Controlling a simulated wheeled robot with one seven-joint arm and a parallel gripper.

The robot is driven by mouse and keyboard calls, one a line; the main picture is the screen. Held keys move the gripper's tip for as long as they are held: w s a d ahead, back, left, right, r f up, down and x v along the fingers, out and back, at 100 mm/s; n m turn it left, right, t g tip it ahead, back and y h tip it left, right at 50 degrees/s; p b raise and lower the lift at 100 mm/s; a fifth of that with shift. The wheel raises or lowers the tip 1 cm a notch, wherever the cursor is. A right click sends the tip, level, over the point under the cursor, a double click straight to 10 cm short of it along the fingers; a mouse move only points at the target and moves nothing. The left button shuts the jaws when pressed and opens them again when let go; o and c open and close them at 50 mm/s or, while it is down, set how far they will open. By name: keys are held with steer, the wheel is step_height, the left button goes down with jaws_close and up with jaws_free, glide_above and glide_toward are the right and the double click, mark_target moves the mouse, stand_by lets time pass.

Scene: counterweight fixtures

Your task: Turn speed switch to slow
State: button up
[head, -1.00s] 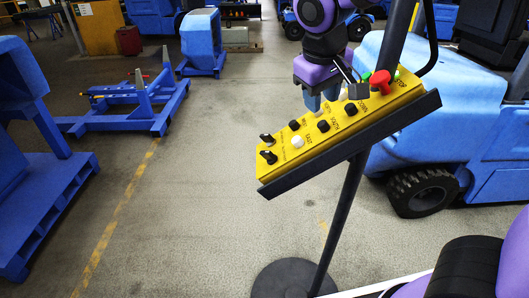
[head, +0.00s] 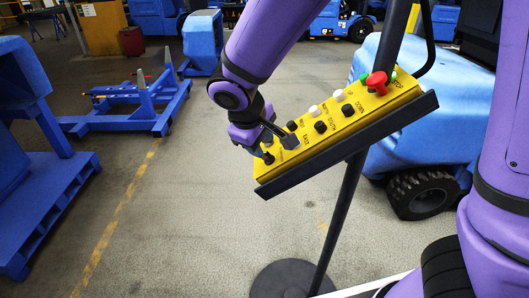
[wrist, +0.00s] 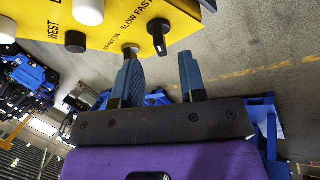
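The speed switch is a black rotary knob (wrist: 160,36) beside the "SLOW FAST" label on the yellow control panel (wrist: 105,24). In the wrist view it stands just beyond my gripper (wrist: 158,62), roughly between the fingertip lines. The fingers are apart and empty. The left fingertip is close to a second knob (wrist: 130,48) by an "ON" label; I cannot tell whether they touch. In the head view my gripper (head: 262,146) is over the left end of the panel (head: 352,124), partly hiding its knobs. Which way the switch points is unclear.
Other panel controls include a red stop button (head: 377,82), white buttons (head: 340,95) and black buttons (head: 320,127). The panel stands on a dark pole (head: 335,220). A blue vehicle (head: 400,110) is behind right. Open floor (head: 200,200) lies left.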

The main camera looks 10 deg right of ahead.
mark_target(265, 152)
steer(key=shift+x, duration=2.5)
steer(key=shift+c, duration=0.4)
jaws_close()
